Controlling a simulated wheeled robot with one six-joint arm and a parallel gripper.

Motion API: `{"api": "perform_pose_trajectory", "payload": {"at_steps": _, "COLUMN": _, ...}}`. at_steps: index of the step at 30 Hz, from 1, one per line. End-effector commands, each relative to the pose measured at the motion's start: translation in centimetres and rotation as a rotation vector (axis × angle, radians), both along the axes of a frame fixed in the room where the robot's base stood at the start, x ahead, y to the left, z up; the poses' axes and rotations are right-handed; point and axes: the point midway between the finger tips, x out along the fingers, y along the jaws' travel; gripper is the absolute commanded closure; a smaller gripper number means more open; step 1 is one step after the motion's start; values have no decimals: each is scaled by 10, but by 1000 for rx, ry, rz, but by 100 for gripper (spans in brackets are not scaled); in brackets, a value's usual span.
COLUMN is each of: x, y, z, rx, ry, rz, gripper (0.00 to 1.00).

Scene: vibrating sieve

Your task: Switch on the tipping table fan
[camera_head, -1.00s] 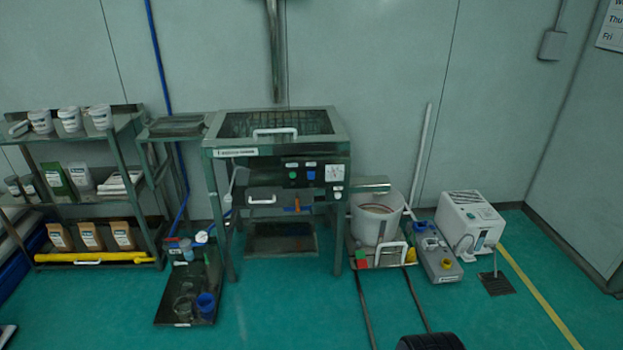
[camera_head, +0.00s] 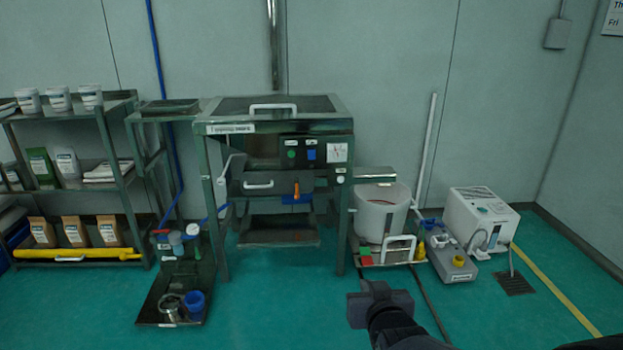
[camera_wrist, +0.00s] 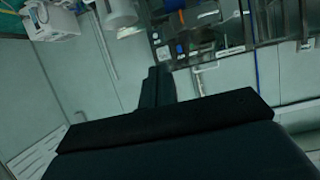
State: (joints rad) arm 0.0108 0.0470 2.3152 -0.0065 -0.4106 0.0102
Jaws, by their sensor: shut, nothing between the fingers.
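The tipping table (camera_head: 229,129) is a dark metal cabinet-like frame with a labelled front edge, in the middle of the head view. Its black panel (camera_head: 327,152) carries a green round button (camera_head: 291,154), a blue switch (camera_head: 311,154) and a white square dial (camera_head: 337,152). A small white round knob (camera_head: 340,179) sits below the dial. I cannot tell which one works the fan. My gripper (camera_head: 372,287) is low in front of the table's right leg, apart from the panel. The wrist view shows it dark, shut and empty (camera_wrist: 156,78).
A white bucket (camera_head: 382,213) on a trolley and a white box unit (camera_head: 482,215) stand to the right. A floor tray (camera_head: 158,308) with a blue cup is left of the table. Shelves (camera_head: 120,160) stand far left. The front floor is mostly clear.

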Motion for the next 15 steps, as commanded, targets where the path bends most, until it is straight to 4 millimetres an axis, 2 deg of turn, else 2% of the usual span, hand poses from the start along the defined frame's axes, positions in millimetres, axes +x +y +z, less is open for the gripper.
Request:
{"api": "perform_pose_trajectory", "payload": {"at_steps": 1, "x": 9, "y": 0, "z": -26, "rx": -1, "ry": -52, "rz": 0, "gripper": 100}}
{"api": "perform_pose_trajectory", "payload": {"at_steps": 3, "x": 21, "y": -1, "z": -35, "rx": -3, "ry": -142, "rz": 1, "gripper": 100}}
{"api": "perform_pose_trajectory", "payload": {"at_steps": 9, "x": 44, "y": -1, "z": -58, "rx": -6, "ry": -378, "rz": 4, "gripper": 100}}
{"api": "perform_pose_trajectory", "payload": {"at_steps": 15, "x": 51, "y": -1, "z": -67, "rx": -7, "ry": -535, "rz": 7, "gripper": 100}}
